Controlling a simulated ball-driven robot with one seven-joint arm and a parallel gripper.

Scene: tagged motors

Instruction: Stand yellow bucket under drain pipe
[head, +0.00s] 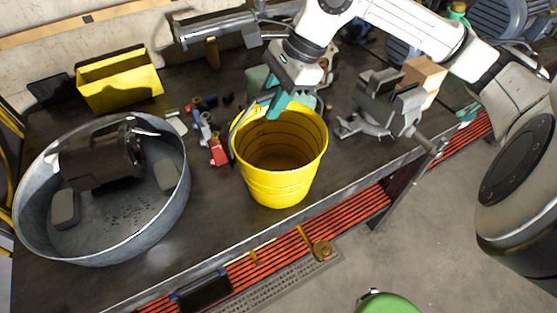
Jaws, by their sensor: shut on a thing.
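The yellow bucket (282,188) stands upright or is held upright over the dark workbench, near its front edge. Its open top faces up and its inside looks empty. My gripper (270,105), with teal fingers, reaches down from above and is shut on the bucket at the far left part of its rim. The fingertips are partly hidden by the rim. I cannot tell whether the bucket's base touches the bench.
A round metal tub (170,205) with a dark motor (102,160) stands left of the bucket. A yellow bin (120,80) is behind it. A grey vise (390,105) stands to the right. Small parts (217,155) lie between tub and bucket. A green object (388,304) is on the floor.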

